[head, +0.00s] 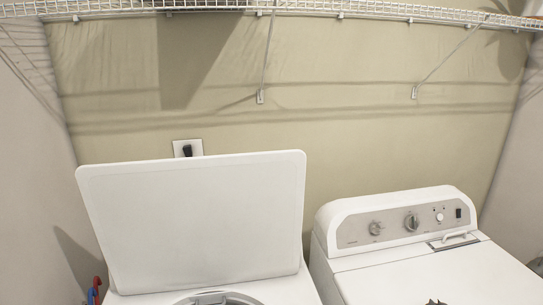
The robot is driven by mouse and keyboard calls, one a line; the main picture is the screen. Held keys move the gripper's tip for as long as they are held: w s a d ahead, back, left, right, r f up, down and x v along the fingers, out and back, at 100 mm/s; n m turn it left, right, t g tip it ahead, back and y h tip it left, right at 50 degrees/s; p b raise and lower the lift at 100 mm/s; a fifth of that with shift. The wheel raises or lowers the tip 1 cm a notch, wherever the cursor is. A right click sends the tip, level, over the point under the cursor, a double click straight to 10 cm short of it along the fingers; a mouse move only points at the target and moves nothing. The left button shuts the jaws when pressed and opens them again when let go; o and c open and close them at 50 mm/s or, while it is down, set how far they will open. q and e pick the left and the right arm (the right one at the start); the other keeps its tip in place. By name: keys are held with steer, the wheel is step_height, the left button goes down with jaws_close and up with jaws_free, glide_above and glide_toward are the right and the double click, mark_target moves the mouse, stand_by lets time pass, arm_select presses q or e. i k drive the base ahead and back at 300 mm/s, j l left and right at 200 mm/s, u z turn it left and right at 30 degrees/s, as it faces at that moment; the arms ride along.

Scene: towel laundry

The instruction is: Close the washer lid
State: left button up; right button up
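The washer lid (195,220) is a white panel. It stands raised at the back of the washer, tilted slightly back toward the wall. The white washer top (290,291) shows at the bottom of the head view, with part of the round tub opening (215,298) below the lid. The lid hides whatever is behind it.
A second white machine (420,275) with a knobbed control panel (402,225) stands close at the right. A wire shelf (340,10) runs along the wall above. A wall outlet (188,148) is behind the lid. Red and blue items (95,290) show at lower left.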

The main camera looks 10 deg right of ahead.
mark_target(178, 224)
steer(key=k+z, duration=0.15)
steer(key=z, duration=0.3)
steer(key=k+z, duration=0.15)
steer(key=z, duration=0.3)
steer(key=k+l+z, duration=0.1)
steer(key=z, duration=0.35)
